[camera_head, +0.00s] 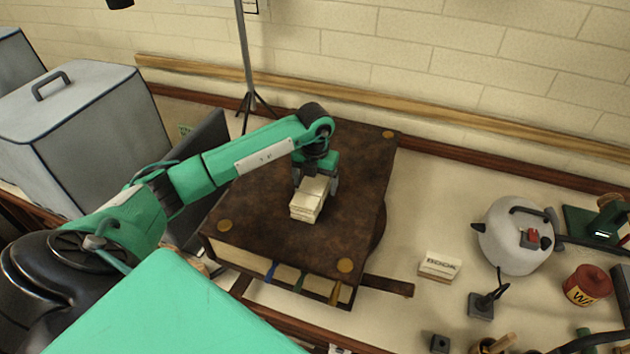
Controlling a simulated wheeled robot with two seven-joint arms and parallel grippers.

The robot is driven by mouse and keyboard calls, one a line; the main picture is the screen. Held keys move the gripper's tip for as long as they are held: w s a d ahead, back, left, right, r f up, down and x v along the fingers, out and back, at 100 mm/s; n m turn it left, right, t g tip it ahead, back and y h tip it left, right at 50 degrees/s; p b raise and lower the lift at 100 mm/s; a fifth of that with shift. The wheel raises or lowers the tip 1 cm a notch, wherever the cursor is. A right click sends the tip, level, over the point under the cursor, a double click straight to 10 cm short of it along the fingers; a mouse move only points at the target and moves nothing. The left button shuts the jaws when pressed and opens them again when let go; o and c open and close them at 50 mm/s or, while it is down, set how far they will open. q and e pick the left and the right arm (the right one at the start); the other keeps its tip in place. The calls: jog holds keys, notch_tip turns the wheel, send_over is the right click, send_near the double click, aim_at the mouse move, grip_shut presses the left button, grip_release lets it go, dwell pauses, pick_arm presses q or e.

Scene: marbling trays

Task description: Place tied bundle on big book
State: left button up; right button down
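The big book (265,215) is a thick brown leather volume with brass corner studs and coloured ribbons, lying flat in the middle of the view. The tied bundle (307,207) is a small cream-white block over the middle of the cover. My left gripper (316,183) comes down from above, with a finger on each side of the bundle, and looks shut on it. The gripper hides the bundle's far end. I cannot tell whether the bundle's underside touches the cover. My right gripper is not in view.
Further right are a grey round kettle-like appliance (514,238) and a red tin (587,286). A grey lidded box (80,130) stands at left. A thin stand (245,65) rises behind the book.

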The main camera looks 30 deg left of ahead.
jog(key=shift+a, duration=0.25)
pick_arm(q)
jog(key=shift+r, duration=0.4)
notch_tip(320, 180, up, 12)
jog(key=b, duration=0.3)
jog(key=shift+f, duration=0.25)
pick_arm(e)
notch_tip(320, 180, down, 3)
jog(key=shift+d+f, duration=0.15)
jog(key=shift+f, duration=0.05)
